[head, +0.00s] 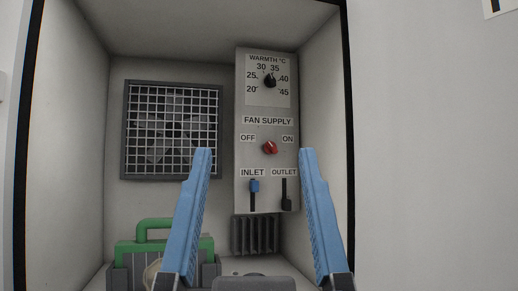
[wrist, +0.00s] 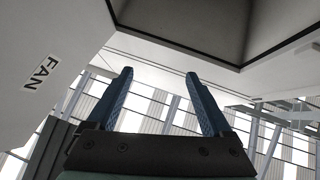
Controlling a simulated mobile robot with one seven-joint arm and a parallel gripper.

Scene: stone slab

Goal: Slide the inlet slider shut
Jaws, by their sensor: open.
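The inlet slider (head: 254,186) has a blue knob at the upper end of a short vertical slot, under the INLET label on the grey control panel (head: 244,165). The outlet slider (head: 286,204) beside it has a black knob at the lower end of its slot. My gripper (head: 255,151) is open and empty. In the head view its two blue fingers stand on either side of the inlet slider, apart from it and nearer the camera. The wrist view also shows the open fingers (wrist: 159,74), with no slider in view.
The panel sits inside a recessed box with side walls. Above the sliders are a red fan switch (head: 270,147) and a black warmth dial (head: 270,80). A fan grille (head: 172,130) is at left. A green-handled case (head: 160,245) and dark ribbed block (head: 255,235) sit low.

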